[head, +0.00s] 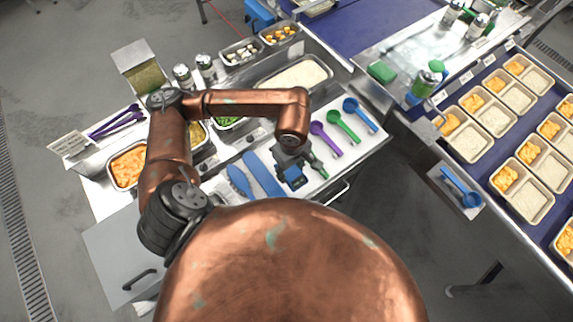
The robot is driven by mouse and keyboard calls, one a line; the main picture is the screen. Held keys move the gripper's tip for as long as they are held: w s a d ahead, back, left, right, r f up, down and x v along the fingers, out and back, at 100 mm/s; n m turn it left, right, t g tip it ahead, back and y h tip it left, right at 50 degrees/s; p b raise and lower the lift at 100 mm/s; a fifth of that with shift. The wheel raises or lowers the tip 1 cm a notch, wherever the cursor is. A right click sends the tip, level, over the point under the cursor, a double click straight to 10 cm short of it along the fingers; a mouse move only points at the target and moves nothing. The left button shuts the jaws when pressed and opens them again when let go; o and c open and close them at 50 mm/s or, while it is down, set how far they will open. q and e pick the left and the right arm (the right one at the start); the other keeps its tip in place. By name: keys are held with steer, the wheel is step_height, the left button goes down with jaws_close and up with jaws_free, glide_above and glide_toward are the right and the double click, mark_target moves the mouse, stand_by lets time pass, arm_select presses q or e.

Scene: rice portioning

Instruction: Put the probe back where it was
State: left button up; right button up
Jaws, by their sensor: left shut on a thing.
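My left gripper (298,168) is above the white counter (325,172), right of the blue brush and left of the purple scoop. It is shut on what looks like the probe (294,176), a small blue and dark piece under the fingers. The fingers hide much of it, and I cannot tell whether it touches the counter. A thin dark green part (318,169) sticks out on the right side of the gripper. My right gripper is not in view.
Purple (326,141), green (344,127) and blue (361,115) scoops lie right of the gripper. A blue brush (239,181) and blue flat tool (262,174) lie left. Filled trays (521,196) stand on the right-hand belt.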

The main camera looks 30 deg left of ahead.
arm_select(q)
steer(key=w+a+f, duration=0.2)
steer(key=f, duration=0.1)
steer(key=w+a+f, duration=0.1)
steer(key=f, duration=0.1)
steer(key=shift+w+a, duration=0.15)
steer(key=shift+w, duration=0.2)
steer(key=shift+w+a+f+p, duration=0.3)
steer(key=shift+w+a+f, duration=0.1)
steer(key=shift+f, duration=0.25)
step_height(320, 180, down, 3)
steer(key=shift+w+f+p, duration=0.1)
steer(key=shift+p, duration=0.35)
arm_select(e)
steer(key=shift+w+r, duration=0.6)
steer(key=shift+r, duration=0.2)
arm_select(q)
steer(key=shift+f, duration=0.2)
steer(key=o, duration=1.1)
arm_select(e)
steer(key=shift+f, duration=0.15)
arm_select(q)
steer(key=shift+o, duration=0.2)
steer(key=shift+r, duration=0.1)
